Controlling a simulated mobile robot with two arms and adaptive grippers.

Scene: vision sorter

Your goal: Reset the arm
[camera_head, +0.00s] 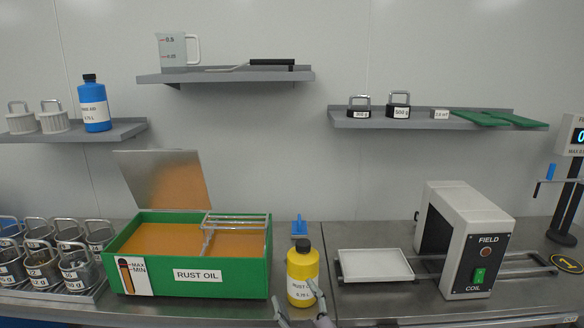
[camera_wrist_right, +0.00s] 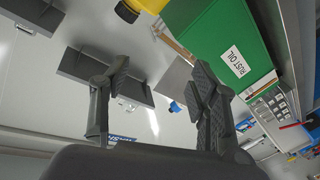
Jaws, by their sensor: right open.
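My right gripper (camera_head: 297,300) shows at the bottom edge of the head view, in front of the lower part of a yellow bottle (camera_head: 301,263). The bottle stands upright on the counter and has a black cap. In the right wrist view my right gripper (camera_wrist_right: 160,80) has its fingers spread with nothing between them. The yellow bottle (camera_wrist_right: 148,5) shows at the top edge there, apart from the fingers. My left gripper is in neither view.
A green rust oil tank (camera_head: 219,274) with a raised lid stands left of the bottle. Metal baskets (camera_head: 78,271) stand further left. A white tray (camera_head: 375,283) and a field coil (camera_head: 478,215) are at right. Shelves (camera_head: 437,122) hang on the wall.

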